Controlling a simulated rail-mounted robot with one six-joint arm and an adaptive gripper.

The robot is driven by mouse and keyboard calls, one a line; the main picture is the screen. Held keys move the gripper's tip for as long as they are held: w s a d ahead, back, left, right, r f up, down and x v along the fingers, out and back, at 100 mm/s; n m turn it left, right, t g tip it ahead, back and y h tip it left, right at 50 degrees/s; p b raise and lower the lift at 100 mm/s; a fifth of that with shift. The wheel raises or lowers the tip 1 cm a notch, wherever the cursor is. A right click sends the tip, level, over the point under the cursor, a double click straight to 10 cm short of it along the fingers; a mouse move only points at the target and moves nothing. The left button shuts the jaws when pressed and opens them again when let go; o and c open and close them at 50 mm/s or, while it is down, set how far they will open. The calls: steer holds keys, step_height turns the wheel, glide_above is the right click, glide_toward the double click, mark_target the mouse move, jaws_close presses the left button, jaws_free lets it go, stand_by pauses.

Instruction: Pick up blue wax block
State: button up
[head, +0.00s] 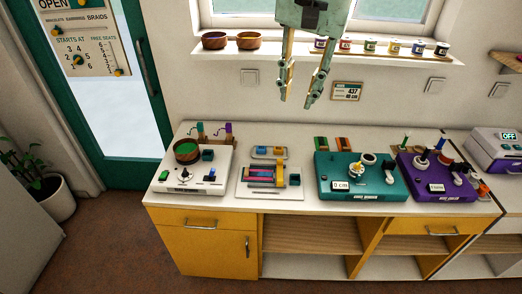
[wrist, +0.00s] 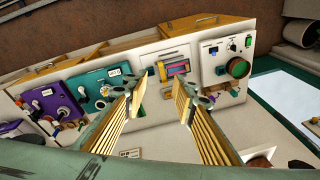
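My gripper (head: 297,100) hangs high above the table, in front of the wall, with its two fingers apart and nothing between them. The wrist view also shows the gripper (wrist: 163,100) open and empty. Small blue pieces (head: 262,150) lie in a shallow tray at the back of the middle white board (head: 245,185), below the gripper. They are too small for me to tell which is the wax block. A dark blue-teal block (head: 208,155) sits on the left white board (head: 165,184).
The left board carries a green-filled bowl (head: 186,151) and knobs. A teal board (head: 330,188) and a purple board (head: 459,187) with upright pegs stand to the right. Jars (head: 370,45) and wooden bowls (head: 247,41) line the windowsill. Air around the gripper is clear.

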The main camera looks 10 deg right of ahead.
steer(key=w+f+m, duration=0.4)
steer(key=w+f, duration=0.1)
steer(key=w, duration=0.8)
steer(key=m+g+p, duration=0.2)
steer(key=m+g, duration=0.1)
steer(key=m, duration=0.7)
glide_above(261, 147)
step_height(261, 147, down, 30)
steer(key=r, duration=0.1)
steer(key=shift+d+f, duration=0.1)
steer(key=shift+f, duration=0.15)
steer(key=shift+s+f, duration=0.1)
steer(key=shift+f, duration=0.05)
steer(key=shift+f+b, duration=0.45)
steer(key=shift+f, duration=3.7)
steer(key=shift+f, duration=2.6)
